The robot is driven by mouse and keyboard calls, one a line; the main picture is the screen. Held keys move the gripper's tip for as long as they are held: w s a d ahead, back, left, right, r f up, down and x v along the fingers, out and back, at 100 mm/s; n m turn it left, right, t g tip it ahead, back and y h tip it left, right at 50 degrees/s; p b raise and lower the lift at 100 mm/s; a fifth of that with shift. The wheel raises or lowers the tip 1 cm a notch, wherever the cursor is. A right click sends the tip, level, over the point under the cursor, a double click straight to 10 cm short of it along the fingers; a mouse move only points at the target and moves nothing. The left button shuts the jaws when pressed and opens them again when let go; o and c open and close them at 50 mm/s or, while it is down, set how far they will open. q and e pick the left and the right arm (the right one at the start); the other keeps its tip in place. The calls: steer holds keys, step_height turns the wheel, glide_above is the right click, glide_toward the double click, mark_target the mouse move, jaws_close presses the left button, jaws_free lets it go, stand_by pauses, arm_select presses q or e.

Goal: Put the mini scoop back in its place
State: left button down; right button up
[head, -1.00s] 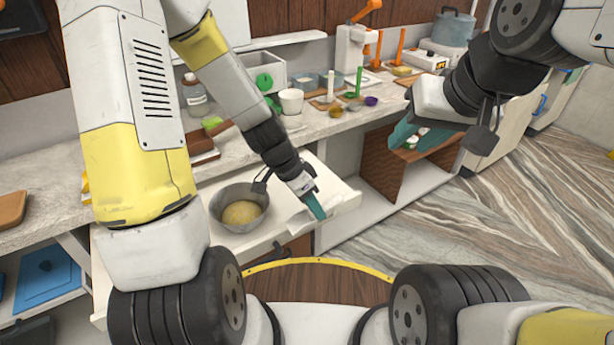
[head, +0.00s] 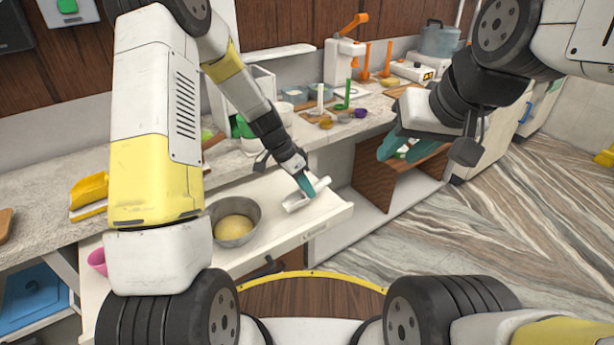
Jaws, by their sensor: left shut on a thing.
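A small white scoop-like piece (head: 295,203), which I take to be the mini scoop, is at the tip of my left gripper (head: 306,188). My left gripper is shut on it, and its teal fingers hide part of it. It is over the right part of the pulled-out white drawer (head: 335,213); I cannot tell whether it touches the drawer floor. My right gripper (head: 405,150) hangs in front of the counter at the right, open, with its teal fingers apart and nothing seen between them.
A grey metal bowl (head: 212,212) with yellow contents sits in the drawer, left of my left gripper. A yellow scoop (head: 90,190) lies on the counter (head: 45,200) at the left. Small bowls and upright-handled tools crowd the counter's back. A brown open shelf (head: 374,182) stands right of the drawer.

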arm_select(q)
steer(key=shift+w+f, duration=0.1)
steer(key=shift+w, duration=1.1)
step_height(320, 180, down, 3)
steer(key=shift+s+f, duration=0.1)
steer(key=c, duration=1.2)
jaws_free()
steer(key=shift+c, duration=0.2)
